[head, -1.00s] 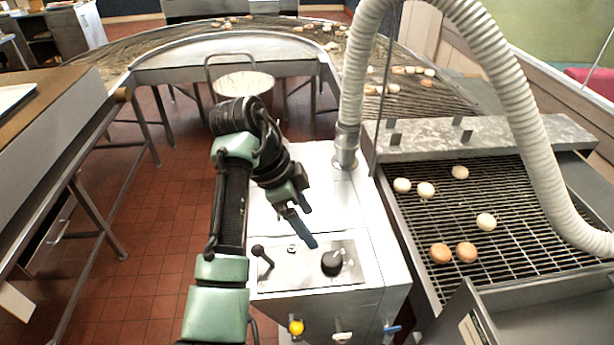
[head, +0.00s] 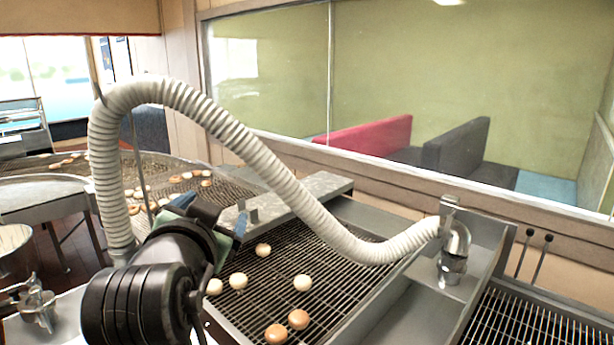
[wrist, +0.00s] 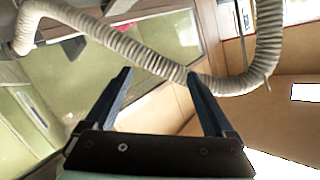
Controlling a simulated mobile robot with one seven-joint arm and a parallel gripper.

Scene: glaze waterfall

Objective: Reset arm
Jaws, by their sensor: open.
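My gripper (wrist: 158,98) is open and empty in the wrist view, its two dark blue fingers apart. Beyond the fingers, a ribbed white hose (wrist: 130,50) crosses the wrist view, with a gap that I cannot judge. In the head view my dark, rounded arm is raised at the lower left, in front of the wire conveyor.
The ribbed hose (head: 230,133) arches close by my arm to a metal pipe fitting (head: 453,250). Several doughnuts, some pale (head: 238,281) and some browned (head: 276,333), lie on the wire conveyor (head: 345,285). A glass window (head: 270,85) stands behind.

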